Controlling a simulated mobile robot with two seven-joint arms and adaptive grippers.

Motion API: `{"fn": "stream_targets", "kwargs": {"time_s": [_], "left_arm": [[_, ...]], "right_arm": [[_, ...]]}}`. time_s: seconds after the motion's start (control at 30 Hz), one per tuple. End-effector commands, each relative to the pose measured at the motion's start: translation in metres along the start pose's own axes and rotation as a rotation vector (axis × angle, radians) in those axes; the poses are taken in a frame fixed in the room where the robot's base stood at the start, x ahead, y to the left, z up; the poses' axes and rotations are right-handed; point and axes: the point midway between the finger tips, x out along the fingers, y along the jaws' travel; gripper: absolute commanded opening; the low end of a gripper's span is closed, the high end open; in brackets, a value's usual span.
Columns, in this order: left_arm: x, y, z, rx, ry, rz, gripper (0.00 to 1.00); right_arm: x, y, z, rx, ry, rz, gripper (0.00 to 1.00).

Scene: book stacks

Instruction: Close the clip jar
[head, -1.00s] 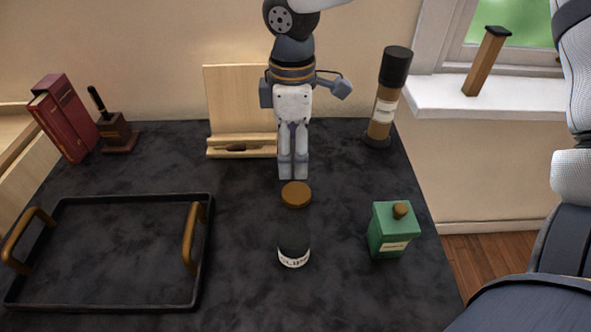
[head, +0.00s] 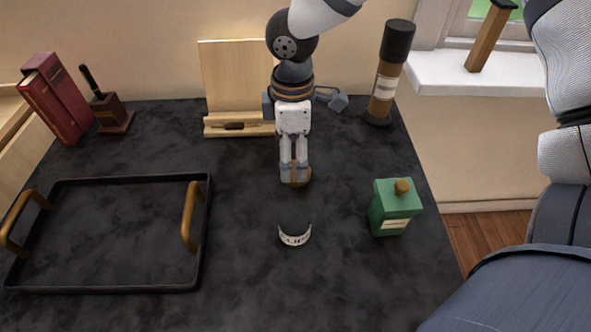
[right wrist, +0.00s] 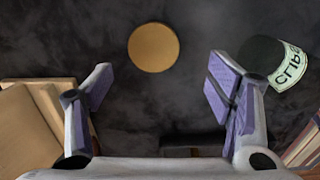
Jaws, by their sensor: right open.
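The clip jar (head: 295,237) is dark with a white label and stands on the black tabletop; its dark body blends with the surface. In the right wrist view the jar (right wrist: 277,64) shows at the upper right, outside the fingers. A round brown lid (right wrist: 153,47) lies apart from it. In the head view the lid (head: 308,175) is partly hidden behind my right gripper (head: 295,182), which points down with open fingers. In the right wrist view the lid appears between and ahead of the open, empty fingers. My left gripper is out of view.
A green box (head: 396,210) stands right of the jar. A black tray (head: 110,289) with brown handles lies left. Behind are a wooden stand (head: 235,80), a tall brown-and-black cylinder (head: 386,75), red books (head: 55,100) and a pen holder (head: 110,113). The front tabletop is clear.

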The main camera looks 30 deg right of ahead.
Motion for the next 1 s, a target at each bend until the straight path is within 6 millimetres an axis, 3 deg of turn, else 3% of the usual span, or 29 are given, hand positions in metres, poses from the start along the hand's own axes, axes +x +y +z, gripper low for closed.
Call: {"fn": "stream_targets", "kwargs": {"time_s": [0.17,0.47,0.83,0.87,1.0], "left_arm": [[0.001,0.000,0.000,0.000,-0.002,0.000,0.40],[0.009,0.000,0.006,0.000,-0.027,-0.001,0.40],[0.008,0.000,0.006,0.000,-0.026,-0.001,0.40],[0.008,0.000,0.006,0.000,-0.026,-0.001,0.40],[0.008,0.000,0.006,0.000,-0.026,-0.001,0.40]], "right_arm": [[0.004,0.001,0.001,0.001,-0.001,-0.002,0.75],[0.049,0.007,0.007,0.000,-0.002,-0.003,0.75],[0.051,0.008,0.006,-0.001,0.000,0.002,0.75],[0.051,0.008,0.006,-0.001,0.000,0.002,0.72],[0.051,0.008,0.006,-0.001,0.000,0.002,0.44]]}}
